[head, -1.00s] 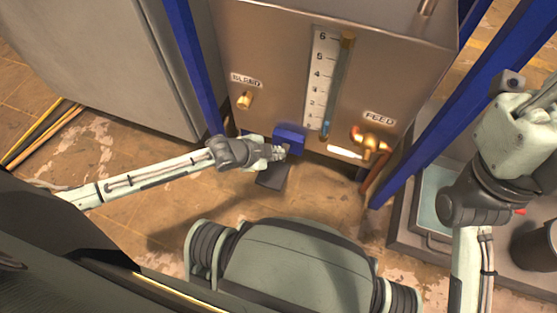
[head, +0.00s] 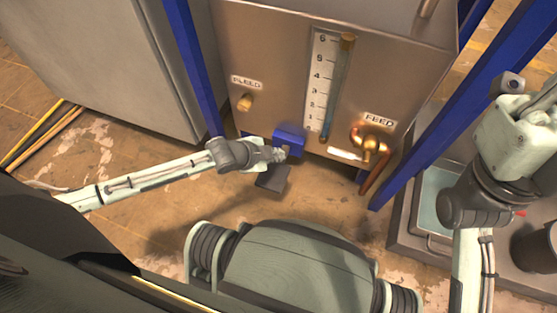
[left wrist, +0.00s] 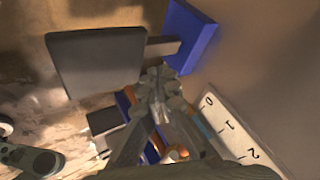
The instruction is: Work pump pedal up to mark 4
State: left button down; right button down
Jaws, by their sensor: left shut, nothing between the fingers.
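The pump pedal is a dark flat plate (head: 272,180) on a short lever from a blue block (head: 290,137) low on the metal tank. In the left wrist view the pedal plate (left wrist: 95,62) is at upper left, joined to the blue block (left wrist: 192,35). My left gripper (head: 284,153) is shut and empty, just above the pedal lever in the head view. Its fingertips (left wrist: 158,80) appear close to the lever; contact cannot be told. The upright gauge (head: 325,80) has numbers up to 6; its liquid level is hard to read, apparently near the bottom.
A BLEED knob (head: 244,102) is left of the gauge and the FEED valve (head: 370,145) right. Blue posts (head: 193,70) frame the tank. A grey cabinet (head: 110,60) stands left; a tray (head: 432,200) lies right. Floor around the pedal is clear.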

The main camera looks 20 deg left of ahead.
aim_at(274, 167)
dwell(0.4)
pick_arm(q)
jog(key=shift+f, duration=0.45)
jog(key=shift+s+f+b, duration=0.3)
jog(key=shift+f+b, duration=0.05)
jog(key=shift+f, duration=0.65)
jog(key=shift+s+f+b, duration=0.25)
jog(key=shift+f+b, duration=0.1)
jog(key=shift+f, duration=0.65)
dwell(1.3)
notch_tip(274, 167, up, 3)
jog(key=p, duration=0.3)
jog(key=shift+f, duration=0.15)
jog(key=shift+w+r+p, duration=0.2)
jog(key=shift+r+p, duration=0.55)
jog(key=shift+w+r, duration=0.15)
jog(key=shift+r, duration=0.1)
